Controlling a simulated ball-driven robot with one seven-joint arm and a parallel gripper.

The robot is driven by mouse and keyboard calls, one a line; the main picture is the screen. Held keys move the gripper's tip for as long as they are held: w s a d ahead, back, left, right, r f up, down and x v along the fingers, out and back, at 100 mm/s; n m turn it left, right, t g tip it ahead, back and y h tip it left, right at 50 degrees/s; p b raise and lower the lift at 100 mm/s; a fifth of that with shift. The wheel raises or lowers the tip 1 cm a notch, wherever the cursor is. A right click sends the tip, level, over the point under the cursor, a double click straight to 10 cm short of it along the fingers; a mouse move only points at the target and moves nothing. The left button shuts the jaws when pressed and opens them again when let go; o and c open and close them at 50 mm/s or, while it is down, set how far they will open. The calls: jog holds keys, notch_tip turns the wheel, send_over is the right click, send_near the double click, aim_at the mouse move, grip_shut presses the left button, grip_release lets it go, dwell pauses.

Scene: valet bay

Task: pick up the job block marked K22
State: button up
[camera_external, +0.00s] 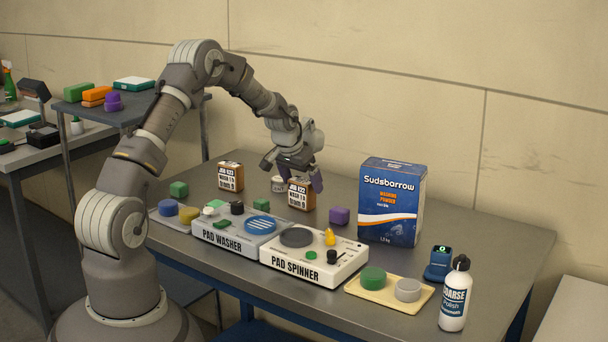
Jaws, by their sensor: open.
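Two orange-brown job blocks with white printed labels stand upright on the grey table. One job block (230,176) is at the back left. The other job block (301,195) is nearer the middle, behind the pad spinner. Both labels start with "JOB", but the lettering is too small to tell for certain which reads K22. My gripper (291,173) is open and points down just above the middle block, its fingers spread to either side of that block's top. I cannot tell whether a finger touches it. The gripper appears empty.
A green cube (261,205) and a purple cube (340,216) are close by. The pad washer (205,236) and pad spinner (288,262) lie in front. A tall blue washing-powder box (390,202) stands right.

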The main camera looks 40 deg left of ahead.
aim_at(301, 181)
jog(key=b+x, duration=0.1)
jog(key=x, duration=0.2)
jog(key=shift+w+a+f, duration=0.1)
jog(key=shift+f, duration=0.25)
jog(key=shift+r, duration=0.15)
jog(key=c, duration=1)
